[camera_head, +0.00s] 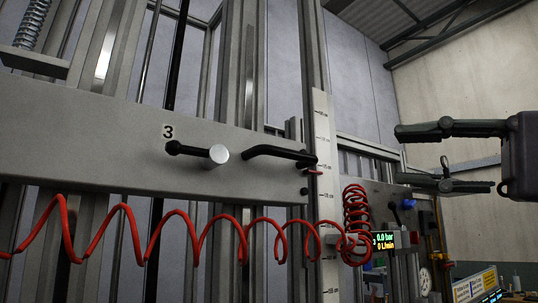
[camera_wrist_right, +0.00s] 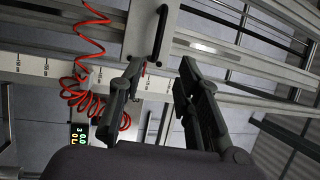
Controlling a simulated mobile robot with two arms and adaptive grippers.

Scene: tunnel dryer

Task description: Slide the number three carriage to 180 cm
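The number three carriage (camera_head: 90,140) is a wide grey plate marked 3 in the head view. It carries a silver-ended knob (camera_head: 218,154) and a black bar handle (camera_head: 280,152). A red pointer (camera_head: 314,172) at its right end lies against a white upright scale (camera_head: 322,120), whose figures are too small to read surely. My right gripper (camera_head: 399,155) is open and empty, to the right of the handle and apart from it. In the wrist view the handle (camera_wrist_right: 161,32) lies beyond the open fingertips (camera_wrist_right: 162,66). My left gripper is out of view.
A coiled red hose (camera_head: 205,240) hangs across the front below the carriage and bunches up (camera_head: 356,215) right of the scale. A small lit display (camera_head: 384,240) sits beside it. Upright metal rails (camera_head: 240,70) stand behind the carriage. Space around my right gripper looks clear.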

